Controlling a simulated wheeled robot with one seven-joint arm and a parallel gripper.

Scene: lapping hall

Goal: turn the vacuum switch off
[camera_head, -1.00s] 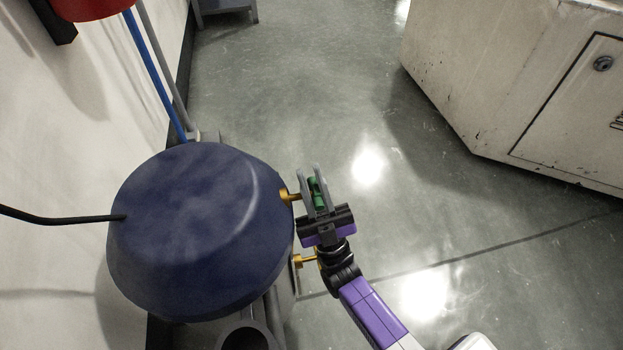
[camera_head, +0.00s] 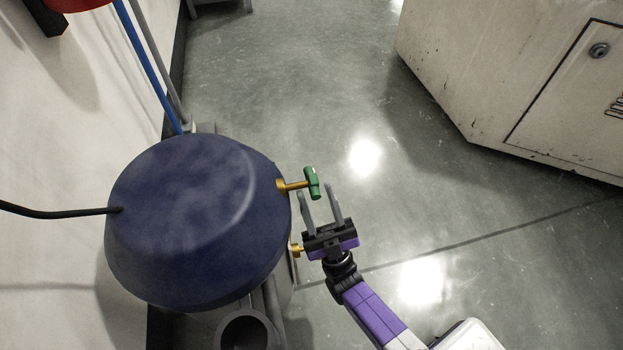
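The vacuum is a big dark blue rounded drum (camera_head: 190,225) at the left. A green handle (camera_head: 313,183) on a brass stem (camera_head: 293,185) sticks out from its right side; I take it as the switch. The handle lies nearly along the picture's vertical, its top leaning slightly left. My gripper (camera_head: 321,200) is open and empty, its two grey fingers pointing up the picture. A second brass fitting (camera_head: 297,250) lower on the drum is partly hidden behind my gripper.
A black cable (camera_head: 60,212) runs to the drum from the left. A blue pole (camera_head: 150,70) stands behind it by the wall. A pale worn cabinet (camera_head: 520,75) fills the upper right. The grey floor (camera_head: 330,80) between is clear.

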